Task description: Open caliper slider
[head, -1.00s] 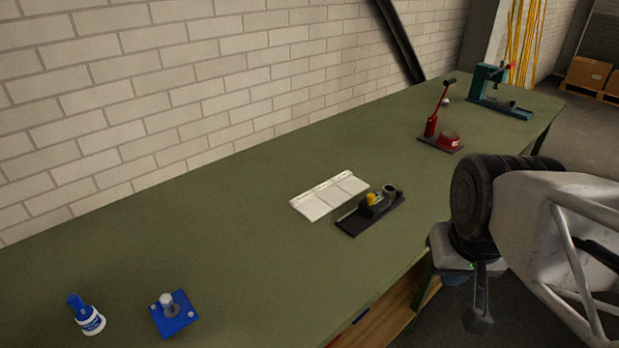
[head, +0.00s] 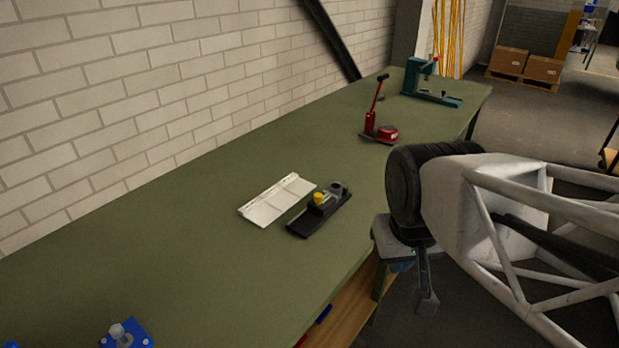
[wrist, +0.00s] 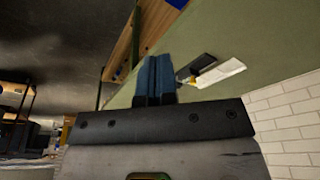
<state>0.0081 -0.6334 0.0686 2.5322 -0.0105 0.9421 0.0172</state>
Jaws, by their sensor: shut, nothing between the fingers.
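A dark device with a flat black base (head: 303,228), a yellow knob (head: 319,198) and a grey round part lies on the green bench. It may be the caliper slider; its details are too small to tell how far any slide is open. My gripper (head: 427,303) hangs beyond the bench's front edge, right of and apart from the device. In the wrist view its two blue-grey fingers (wrist: 154,72) are together and empty. The dark device (wrist: 197,66) shows there beyond the fingers, upside down.
A white panelled plate (head: 278,200) lies beside the device. A red lever tool (head: 379,134) and a teal press (head: 429,86) stand farther back. A blue block with a bolt (head: 127,334) is at the near left. Much of the bench between is clear.

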